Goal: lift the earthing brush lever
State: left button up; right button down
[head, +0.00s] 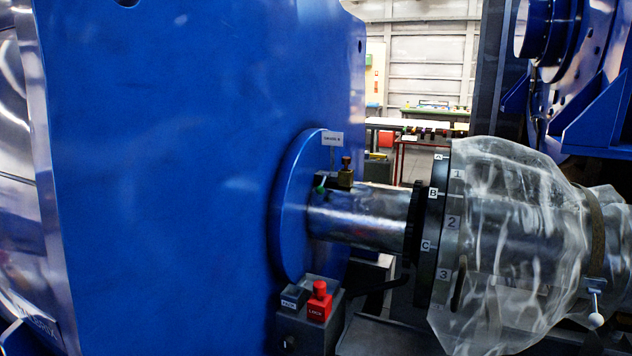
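Neither of my grippers shows in the head view.
A large blue housing (190,170) fills the left. A grey box (305,330) with a red knob (319,300) stands below the shaft. A dark lettered disc (431,230) and a plastic-wrapped coupling (515,240) are at right. Benches (415,124) stand behind.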

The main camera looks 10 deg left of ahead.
aim_at(319, 190)
jog(key=i+l+u, duration=0.15)
jog(key=i+u, duration=0.25)
jog(key=i+l+u, duration=0.35)
jog(key=i, duration=0.2)
jog(key=i+l+u, duration=0.4)
